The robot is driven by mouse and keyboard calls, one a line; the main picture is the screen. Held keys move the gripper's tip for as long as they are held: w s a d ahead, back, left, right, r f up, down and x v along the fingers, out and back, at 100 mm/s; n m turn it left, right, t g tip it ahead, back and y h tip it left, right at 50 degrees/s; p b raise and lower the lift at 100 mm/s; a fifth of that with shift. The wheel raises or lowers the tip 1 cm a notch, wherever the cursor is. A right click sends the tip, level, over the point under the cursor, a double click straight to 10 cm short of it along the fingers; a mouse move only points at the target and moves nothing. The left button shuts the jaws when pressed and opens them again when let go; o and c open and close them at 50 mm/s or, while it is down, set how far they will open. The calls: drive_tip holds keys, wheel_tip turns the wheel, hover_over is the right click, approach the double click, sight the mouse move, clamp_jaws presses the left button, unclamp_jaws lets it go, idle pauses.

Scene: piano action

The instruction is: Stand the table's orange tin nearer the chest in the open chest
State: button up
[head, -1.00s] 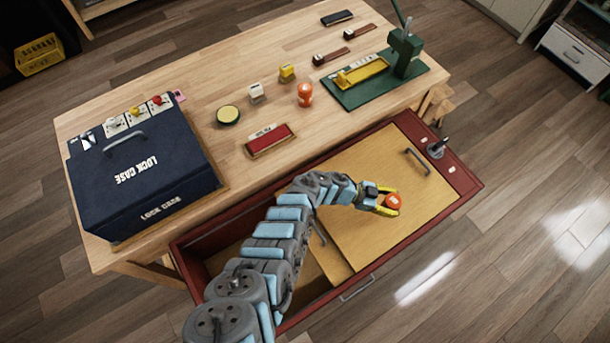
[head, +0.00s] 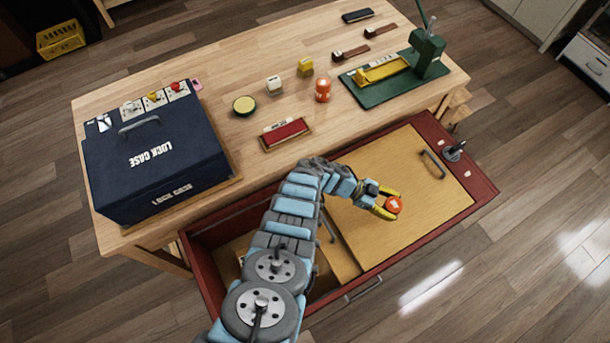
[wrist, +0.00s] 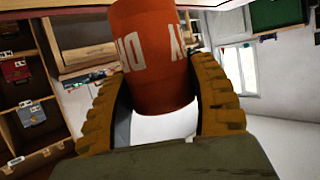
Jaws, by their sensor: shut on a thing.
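My gripper (head: 388,204) is shut on an orange tin (head: 394,205), holding it over the wooden lid at the right part of the red chest (head: 208,269). In the wrist view the orange tin (wrist: 150,55) sits between the two yellow-brown fingers, with white lettering on its side. The chest stands open at its left part, where the dark inside shows beside the lid's edge; my arm hides some of that opening. A second orange tin (head: 322,90) stands on the wooden table (head: 240,62).
The navy lock case (head: 155,160) sits on the table's left end. A red tray (head: 286,134), a round yellow-topped tin (head: 244,105), white and yellow blocks and a green press (head: 428,52) also stand there. A metal handle (head: 433,163) rises from the chest lid.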

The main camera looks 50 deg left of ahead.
drive_tip(key=shift+s+a, duration=0.1)
drive_tip(key=shift+a, duration=0.05)
drive_tip(key=shift+s+f+g, duration=0.1)
drive_tip(key=shift+s+g, duration=0.2)
drive_tip(key=shift+s, duration=0.15)
drive_tip(key=shift+s+a, duration=0.1)
drive_tip(key=shift+s+a+m+b, duration=0.2)
drive_tip(key=shift+s+m+b, duration=0.1)
drive_tip(key=shift+b, duration=0.1)
drive_tip(key=shift+s+a+g, duration=0.1)
drive_tip(key=shift+s+g, duration=0.2)
drive_tip(key=shift+s, duration=0.25)
drive_tip(key=shift+s, duration=0.25)
drive_tip(key=shift+s+m+h, duration=0.1)
drive_tip(key=shift+m+h, duration=0.2)
